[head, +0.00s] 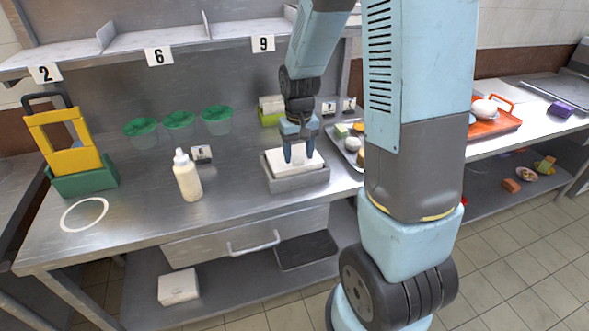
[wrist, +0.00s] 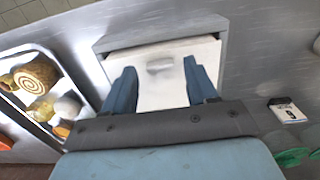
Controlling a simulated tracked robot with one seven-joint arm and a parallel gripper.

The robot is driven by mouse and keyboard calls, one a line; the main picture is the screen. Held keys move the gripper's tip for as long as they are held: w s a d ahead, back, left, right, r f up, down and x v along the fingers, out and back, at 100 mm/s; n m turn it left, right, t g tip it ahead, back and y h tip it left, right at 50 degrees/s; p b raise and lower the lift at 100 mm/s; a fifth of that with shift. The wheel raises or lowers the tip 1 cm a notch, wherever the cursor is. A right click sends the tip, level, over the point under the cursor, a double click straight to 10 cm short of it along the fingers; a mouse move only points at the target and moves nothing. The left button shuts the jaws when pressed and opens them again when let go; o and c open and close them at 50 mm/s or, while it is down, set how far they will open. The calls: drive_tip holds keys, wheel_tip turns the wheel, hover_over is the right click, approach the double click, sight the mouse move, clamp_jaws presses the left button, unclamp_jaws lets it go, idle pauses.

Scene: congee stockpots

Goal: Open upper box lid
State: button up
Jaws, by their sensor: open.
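The upper box is a grey box (head: 300,181) on the steel table, with a white lid (head: 279,163) on top that looks shut. In the wrist view the white lid (wrist: 160,92) lies below my gripper, with a small pale handle (wrist: 160,65) on it. My gripper (head: 298,159) points down just over the lid. Its two blue fingers (wrist: 161,82) are apart, one on each side of the handle, with nothing between them that I can see held. I cannot tell whether the fingertips touch the lid.
A white squeeze bottle (head: 188,177) stands left of the box. Green-lidded cups (head: 179,122) stand behind. A tray of food (wrist: 40,95) is beside the box. A white box (head: 178,287) lies on the lower shelf. The table front between bottle and box is clear.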

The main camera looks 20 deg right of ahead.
drive_tip(key=shift+f, duration=0.8)
idle(0.5)
drive_tip(key=shift+r, duration=0.15)
idle(0.4)
drive_tip(key=shift+c, duration=0.4)
drive_tip(key=c, duration=0.4)
